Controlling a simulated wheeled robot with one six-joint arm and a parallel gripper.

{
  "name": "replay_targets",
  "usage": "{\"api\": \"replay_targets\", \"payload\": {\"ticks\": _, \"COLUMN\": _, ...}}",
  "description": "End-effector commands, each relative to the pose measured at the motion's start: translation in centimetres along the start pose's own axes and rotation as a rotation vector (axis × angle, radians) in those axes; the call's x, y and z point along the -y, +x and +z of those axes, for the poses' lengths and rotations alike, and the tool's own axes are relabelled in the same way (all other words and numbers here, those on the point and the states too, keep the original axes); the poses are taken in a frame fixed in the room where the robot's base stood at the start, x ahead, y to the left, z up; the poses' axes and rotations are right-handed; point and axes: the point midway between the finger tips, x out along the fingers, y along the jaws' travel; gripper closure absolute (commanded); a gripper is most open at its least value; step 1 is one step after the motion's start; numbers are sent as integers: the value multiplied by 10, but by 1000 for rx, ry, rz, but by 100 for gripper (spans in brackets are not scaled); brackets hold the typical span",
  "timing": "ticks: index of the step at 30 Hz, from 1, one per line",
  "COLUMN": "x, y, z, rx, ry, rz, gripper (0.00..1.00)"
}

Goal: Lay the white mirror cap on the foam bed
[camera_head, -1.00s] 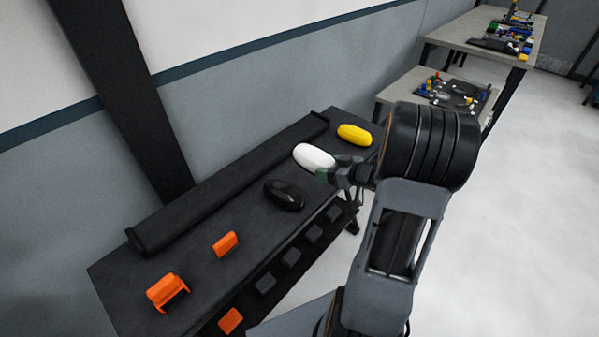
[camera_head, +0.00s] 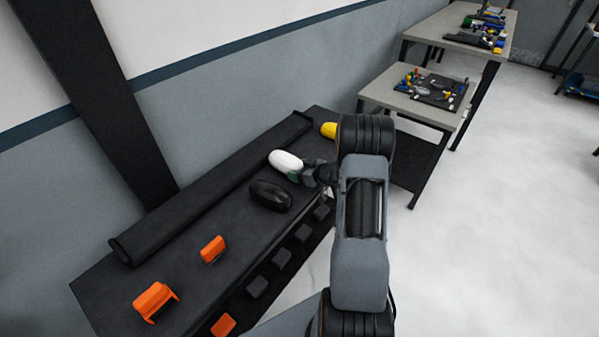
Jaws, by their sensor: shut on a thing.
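The white mirror cap (camera_head: 285,160) is an oval shell over the dark bench, between a black cap and a yellow one. My gripper (camera_head: 298,174) is shut on its right, lower end, where a small green patch shows. I cannot tell whether the cap touches the bench top or hangs just above it. No surface is plainly recognisable as the foam bed; a dark mat (camera_head: 429,98) with several small coloured things lies on the low grey table (camera_head: 386,98) at the right.
The black cap (camera_head: 270,196) lies close to the white one. The yellow cap (camera_head: 328,130) is partly hidden by my arm. A long black roll (camera_head: 215,186) runs along the bench's wall side. Orange pieces (camera_head: 155,299) (camera_head: 212,249) stand nearer. Open floor is at the right.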

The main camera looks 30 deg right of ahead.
Motion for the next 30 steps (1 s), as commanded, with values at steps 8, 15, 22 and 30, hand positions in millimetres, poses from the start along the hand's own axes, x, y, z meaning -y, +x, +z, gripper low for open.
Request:
{"api": "replay_targets", "payload": {"ticks": 8, "x": 0, "y": 3, "z": 6, "rx": -2, "ry": -1, "rz": 1, "gripper": 56}}
{"api": "replay_targets", "payload": {"ticks": 15, "x": 0, "y": 4, "z": 10, "rx": -2, "ry": 0, "rz": 1, "gripper": 56}}
{"api": "replay_targets", "payload": {"ticks": 22, "x": 0, "y": 4, "z": 9, "rx": -1, "ry": 0, "rz": 1, "gripper": 8}}
{"api": "replay_targets", "payload": {"ticks": 30, "x": 0, "y": 3, "z": 9, "rx": -1, "ry": 0, "rz": 1, "gripper": 2}}
